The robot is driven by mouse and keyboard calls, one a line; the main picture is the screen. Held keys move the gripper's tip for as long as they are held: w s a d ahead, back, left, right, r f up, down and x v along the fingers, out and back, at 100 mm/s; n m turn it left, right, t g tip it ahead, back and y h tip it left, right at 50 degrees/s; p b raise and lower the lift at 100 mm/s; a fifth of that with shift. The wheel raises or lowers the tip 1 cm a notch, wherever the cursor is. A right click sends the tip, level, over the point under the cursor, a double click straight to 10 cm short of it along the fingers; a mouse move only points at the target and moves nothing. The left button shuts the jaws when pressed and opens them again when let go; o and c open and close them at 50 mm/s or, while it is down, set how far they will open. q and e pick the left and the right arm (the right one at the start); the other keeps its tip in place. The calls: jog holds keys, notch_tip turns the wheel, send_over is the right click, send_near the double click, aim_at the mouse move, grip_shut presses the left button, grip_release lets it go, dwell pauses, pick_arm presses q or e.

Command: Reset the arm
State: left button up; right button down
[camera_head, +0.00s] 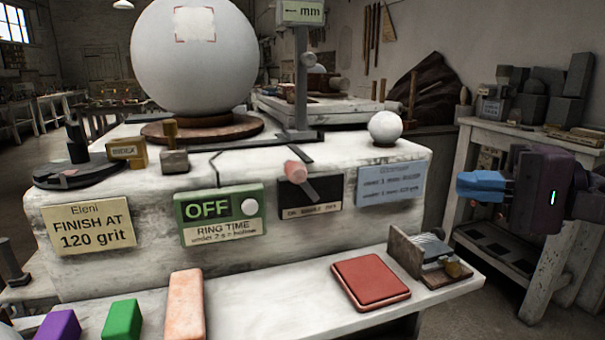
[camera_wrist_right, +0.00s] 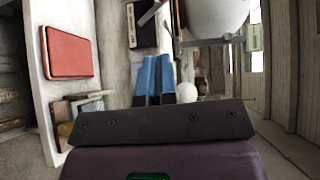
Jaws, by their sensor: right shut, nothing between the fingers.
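My right gripper (camera_head: 482,186) has blue fingers and a dark purple body. It is at the right of the head view, in the air to the right of the white bench block (camera_head: 330,245). Its fingers point left and are shut with nothing between them. The closed blue fingers also show in the right wrist view (camera_wrist_right: 154,78). My left gripper is in neither view.
A large white sphere (camera_head: 195,60) rests on a round wooden base (camera_head: 200,132). A small white ball (camera_head: 385,127) sits at the block's right end. A red pad (camera_head: 370,282) and a small metal-and-wood fixture (camera_head: 425,255) lie on the front shelf. A side table (camera_head: 530,137) stands behind my gripper.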

jog(key=s+d+f+n+t+h+p, duration=0.2)
jog(key=f+n+t+h, duration=0.15)
jog(key=f+n, duration=0.45)
jog(key=s+d+f+n+t+h+p, duration=0.25)
jog(key=f+n+t, duration=0.2)
jog(key=n, duration=0.85)
jog(key=s+d+f+n+t+h+p, duration=0.1)
jog(key=d+f+n+t+h+p, duration=0.2)
jog(key=f+n, duration=0.5)
pick_arm(q)
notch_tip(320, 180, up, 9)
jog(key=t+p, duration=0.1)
jog(key=p, duration=0.2)
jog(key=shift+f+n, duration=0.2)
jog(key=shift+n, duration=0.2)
pick_arm(e)
jog(key=s+a+f+m+g+h, duration=0.2)
jog(key=s+f+m+g+h, duration=0.1)
jog(key=s+f+m, duration=0.7)
jog(key=s+a+f+m+g+h, duration=0.3)
jog(key=s+f+m+g, duration=0.2)
jog(key=s+f+m, duration=0.5)
jog(key=shift+s+f+m, duration=0.35)
jog(key=shift+f+m, duration=0.25)
jog(key=shift+m, duration=0.4)
